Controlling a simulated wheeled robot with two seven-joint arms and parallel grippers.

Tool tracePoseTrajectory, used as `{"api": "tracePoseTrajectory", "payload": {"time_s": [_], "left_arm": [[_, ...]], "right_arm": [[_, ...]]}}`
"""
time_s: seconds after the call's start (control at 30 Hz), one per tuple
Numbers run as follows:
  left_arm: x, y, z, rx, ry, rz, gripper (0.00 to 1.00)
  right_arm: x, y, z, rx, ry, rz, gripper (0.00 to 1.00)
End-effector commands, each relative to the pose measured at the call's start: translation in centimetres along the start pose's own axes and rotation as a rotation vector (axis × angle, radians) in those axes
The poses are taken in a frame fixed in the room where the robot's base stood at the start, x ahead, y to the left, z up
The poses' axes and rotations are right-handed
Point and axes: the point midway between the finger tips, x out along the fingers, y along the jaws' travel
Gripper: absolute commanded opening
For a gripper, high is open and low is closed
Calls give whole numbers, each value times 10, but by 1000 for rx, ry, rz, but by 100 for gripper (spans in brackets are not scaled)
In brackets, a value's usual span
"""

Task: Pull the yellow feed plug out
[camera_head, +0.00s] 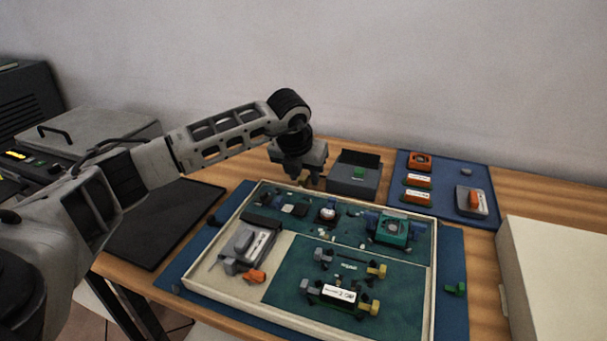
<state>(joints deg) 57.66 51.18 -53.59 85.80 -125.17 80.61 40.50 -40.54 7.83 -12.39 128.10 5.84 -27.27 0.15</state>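Two yellow plug-like ends show on the green board area in the tray: one (377,271) at the right end of a dark cable, and one (370,307) at the right end of a white-labelled block (338,293). I cannot tell which is the feed plug. My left gripper (308,181) points down above the tray's back edge, behind and left of both yellow ends and apart from them. Its fingertips are small and dark, so its opening is unclear. Nothing is clearly seen in it. My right gripper is out of view.
The cream-rimmed tray (432,290) lies on a blue mat (455,240). A grey open box (355,172) stands behind it. A blue panel (440,177) with orange modules lies back right. A large pale box (560,270) stands at right. A dark pad (165,222) lies left.

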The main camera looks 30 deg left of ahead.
Motion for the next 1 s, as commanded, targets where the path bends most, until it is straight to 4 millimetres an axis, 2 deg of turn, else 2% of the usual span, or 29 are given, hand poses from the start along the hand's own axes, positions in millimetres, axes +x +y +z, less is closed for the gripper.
{"api": "tracePoseTrajectory", "payload": {"time_s": [0.17,0.33,0.8,1.0], "left_arm": [[-1,0,-1,1,3,0,36],[-17,0,0,1,0,0,36],[-124,0,1,1,-2,-1,36],[-152,0,0,1,0,-1,36]], "right_arm": [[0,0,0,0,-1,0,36],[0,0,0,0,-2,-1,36],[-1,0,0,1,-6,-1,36],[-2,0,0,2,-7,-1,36]]}}
